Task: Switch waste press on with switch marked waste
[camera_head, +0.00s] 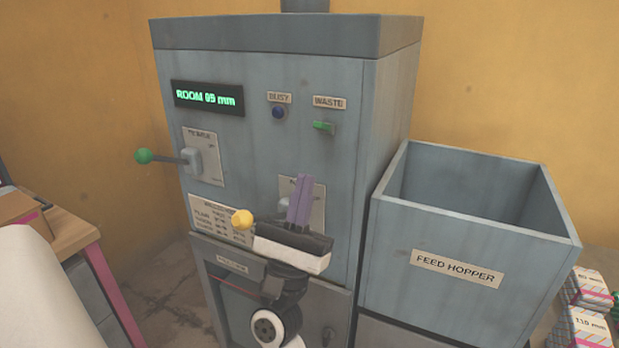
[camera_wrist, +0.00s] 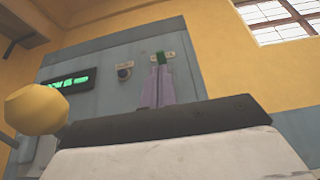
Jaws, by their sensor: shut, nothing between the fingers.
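The waste press is a tall blue-grey cabinet (camera_head: 300,75). My gripper (camera_head: 302,180) has purple fingers pointing up, shut and empty. It is in front of the panel, below and a little left of the switch in the head view. In the wrist view my gripper (camera_wrist: 156,75) appears close below the switch. Whether it touches the panel cannot be told.
A green-knobbed lever (camera_head: 144,156) juts out at left, and a yellow knob (camera_head: 242,219) is beside my wrist. The feed hopper (camera_head: 470,230) stands right.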

